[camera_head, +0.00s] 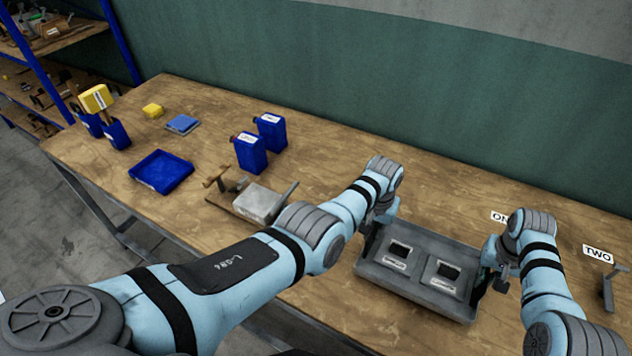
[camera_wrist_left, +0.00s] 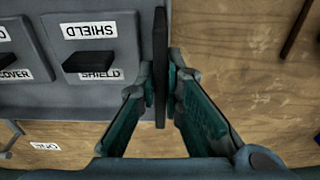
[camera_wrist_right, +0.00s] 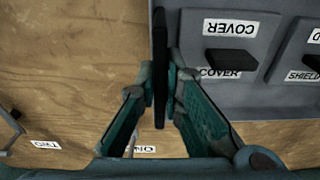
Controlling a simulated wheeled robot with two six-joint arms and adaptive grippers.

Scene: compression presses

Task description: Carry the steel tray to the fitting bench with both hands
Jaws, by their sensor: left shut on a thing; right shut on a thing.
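The grey steel tray (camera_head: 416,287) is at the front right of the wooden bench in the head view, with two labelled slots, SHIELD and COVER, each with a dark opening or block. My left gripper (camera_head: 378,215) is shut on the tray's dark left handle (camera_wrist_left: 161,65). My right gripper (camera_head: 497,268) is shut on the tray's dark right handle (camera_wrist_right: 160,65). The tray looks level. Whether it rests on the bench or hangs just above it, I cannot tell. The wrist views show both handles between the fingers.
A green wall runs behind; a shelf rack (camera_head: 50,45) is far left.

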